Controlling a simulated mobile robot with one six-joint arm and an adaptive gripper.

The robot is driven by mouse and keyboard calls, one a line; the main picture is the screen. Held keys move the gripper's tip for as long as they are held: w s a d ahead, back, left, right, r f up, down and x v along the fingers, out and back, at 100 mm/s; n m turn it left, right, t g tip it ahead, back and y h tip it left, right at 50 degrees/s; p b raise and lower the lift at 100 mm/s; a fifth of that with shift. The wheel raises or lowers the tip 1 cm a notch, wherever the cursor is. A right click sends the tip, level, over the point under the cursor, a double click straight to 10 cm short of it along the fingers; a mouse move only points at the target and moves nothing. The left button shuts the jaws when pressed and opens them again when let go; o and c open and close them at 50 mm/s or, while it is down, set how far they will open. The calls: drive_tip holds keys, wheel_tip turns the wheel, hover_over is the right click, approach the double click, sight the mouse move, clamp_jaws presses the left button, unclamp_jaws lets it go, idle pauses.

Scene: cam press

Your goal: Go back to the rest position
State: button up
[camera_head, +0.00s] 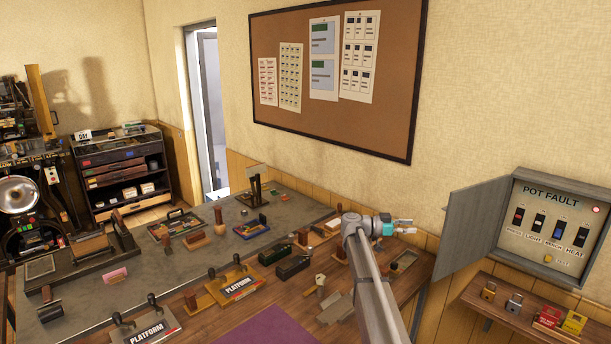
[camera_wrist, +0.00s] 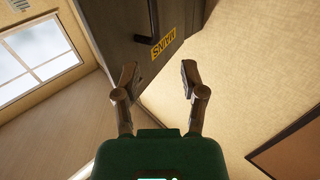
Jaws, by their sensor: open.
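My gripper (camera_head: 408,226) is at the end of my raised arm, right of centre in the head view, in front of the wall and above the bench's right end. It points to the right, towards the grey cabinet door (camera_head: 472,235). In the wrist view my gripper (camera_wrist: 158,73) has its two fingers spread, with nothing between them.
The POT FAULT cabinet (camera_head: 560,228) stands open at right, its door swung left. A shelf (camera_head: 490,318) with padlocks is below. The bench (camera_head: 130,285) holds several tools and two PLATFORM plates. A corkboard (camera_head: 335,75) hangs on the wall. Open air surrounds my gripper.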

drive_tip(key=w+a+r+n+t+y, duration=0.25)
drive_tip(key=a+n+t, duration=0.2)
drive_tip(key=t, duration=0.55)
drive_tip(key=w+a+r+n+t+y, duration=0.2)
drive_tip(key=w+a+r+n+t, duration=0.15)
drive_tip(key=n+t, duration=0.4)
drive_tip(key=s+a+f+n+t+y, duration=0.1)
drive_tip(key=s+a+f+n+y, duration=0.1)
drive_tip(key=a+f+n+y, duration=0.35)
drive_tip(key=s+a+f+n+y, duration=0.3)
drive_tip(key=a+y, duration=0.6)
drive_tip(key=s+a+f+n+g+y, duration=0.2)
drive_tip(key=s+a+f+g, duration=0.2)
drive_tip(key=s+f+g, duration=0.65)
drive_tip(key=s+d+f+m+g+h, duration=0.1)
drive_tip(key=s+d+f+g, duration=0.1)
drive_tip(key=s, duration=0.9)
drive_tip(key=s+d+f+m+g+h, duration=0.2)
drive_tip(key=s+f+g, duration=0.1)
drive_tip(key=s, duration=0.8)
drive_tip(key=shift+d+f+g, duration=0.15)
drive_tip(key=shift+f+g, duration=0.25)
drive_tip(key=shift+f, duration=0.1)
